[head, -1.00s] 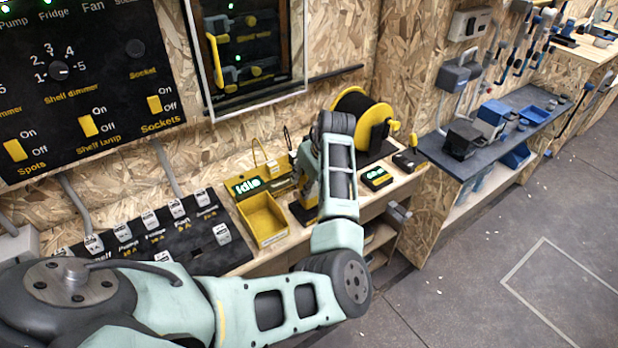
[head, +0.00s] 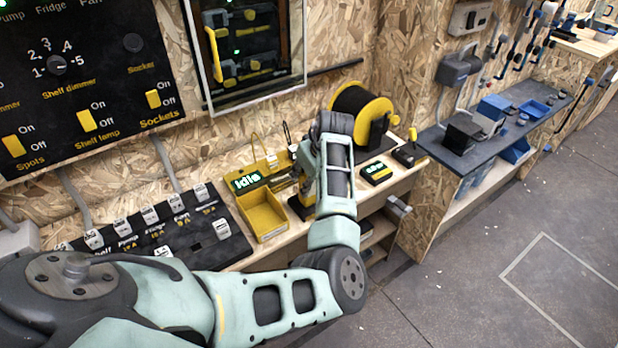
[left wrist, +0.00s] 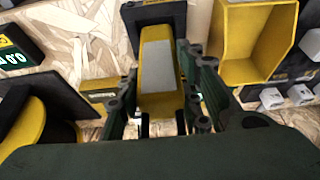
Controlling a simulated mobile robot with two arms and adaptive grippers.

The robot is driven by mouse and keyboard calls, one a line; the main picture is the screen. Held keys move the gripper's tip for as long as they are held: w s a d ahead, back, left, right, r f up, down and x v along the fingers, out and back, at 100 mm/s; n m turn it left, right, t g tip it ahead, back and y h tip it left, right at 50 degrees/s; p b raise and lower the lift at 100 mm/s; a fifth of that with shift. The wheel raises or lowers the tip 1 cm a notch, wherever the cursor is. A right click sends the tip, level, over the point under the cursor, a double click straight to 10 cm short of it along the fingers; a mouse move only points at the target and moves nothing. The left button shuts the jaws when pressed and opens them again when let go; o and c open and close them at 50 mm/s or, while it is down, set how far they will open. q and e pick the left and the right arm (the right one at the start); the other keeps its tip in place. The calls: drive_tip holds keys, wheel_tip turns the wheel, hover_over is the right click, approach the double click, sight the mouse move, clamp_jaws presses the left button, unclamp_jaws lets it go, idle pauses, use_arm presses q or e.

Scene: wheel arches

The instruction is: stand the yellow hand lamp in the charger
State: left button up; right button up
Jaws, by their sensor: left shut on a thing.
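The yellow hand lamp (left wrist: 160,62), with a pale grey panel on its face, is between the fingers of my left gripper (left wrist: 165,108) in the left wrist view. The gripper is shut on it. A black block (left wrist: 160,14), which looks like the charger, lies at the lamp's far end. In the head view this black block (head: 301,208) stands on the bench just right of the yellow bin. There my left arm hides most of the lamp and gripper. I cannot tell whether the lamp is seated in the block or just over it. My right gripper is not in view.
A yellow bin (head: 262,214) and a green "Idle" display (head: 247,181) are left of the lamp. A yellow-and-black cable reel (head: 362,115) and a small display box (head: 376,172) are to the right. A black switch panel (head: 165,232) is further left.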

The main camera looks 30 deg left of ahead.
use_arm(q)
drive_tip(key=shift+f, duration=0.25)
drive_tip(key=shift+f, duration=0.35)
drive_tip(key=shift+f+p, duration=0.15)
drive_tip(key=shift+p, duration=0.2)
idle(0.6)
drive_tip(key=o, duration=1.4)
drive_tip(key=o, duration=0.5)
